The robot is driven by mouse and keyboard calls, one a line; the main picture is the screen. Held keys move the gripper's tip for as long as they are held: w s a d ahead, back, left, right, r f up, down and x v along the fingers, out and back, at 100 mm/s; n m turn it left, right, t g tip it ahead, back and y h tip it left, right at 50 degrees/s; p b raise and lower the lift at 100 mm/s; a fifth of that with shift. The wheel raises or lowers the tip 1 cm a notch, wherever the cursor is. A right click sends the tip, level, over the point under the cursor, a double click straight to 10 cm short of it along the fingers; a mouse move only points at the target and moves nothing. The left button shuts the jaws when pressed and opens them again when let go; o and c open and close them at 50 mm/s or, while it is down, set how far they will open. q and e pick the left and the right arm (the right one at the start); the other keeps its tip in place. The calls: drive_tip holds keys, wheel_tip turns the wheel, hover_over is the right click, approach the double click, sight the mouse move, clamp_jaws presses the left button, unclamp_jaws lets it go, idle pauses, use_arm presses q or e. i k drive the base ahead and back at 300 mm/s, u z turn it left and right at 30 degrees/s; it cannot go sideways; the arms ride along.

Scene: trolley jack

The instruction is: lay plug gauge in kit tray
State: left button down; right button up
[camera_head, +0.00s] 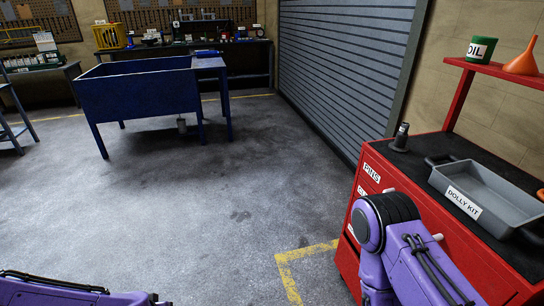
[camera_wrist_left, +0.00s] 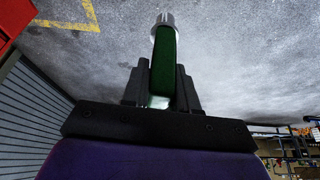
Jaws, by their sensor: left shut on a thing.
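The plug gauge (camera_wrist_left: 163,58) has a green handle and a silver metal end, and shows in the left wrist view. My left gripper (camera_wrist_left: 161,84) is shut on its green handle, with the metal end sticking out past the fingers over the grey floor. The grey kit tray (camera_head: 460,204), labelled DOLLY KIT, lies on the black top of the red cabinet at the right of the head view. Its visible inside looks empty. In the head view only part of my left arm shows at the bottom left. My right arm stands in front of the cabinet; its gripper is out of view.
A dark upright object (camera_head: 400,140) stands on the cabinet top behind the tray. A red shelf (camera_head: 500,70) above holds a green OIL can (camera_head: 481,49) and an orange funnel (camera_head: 522,60).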

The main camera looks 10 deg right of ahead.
sight(481, 201)
drive_tip(key=i, duration=1.75)
drive_tip(key=z, duration=3.8)
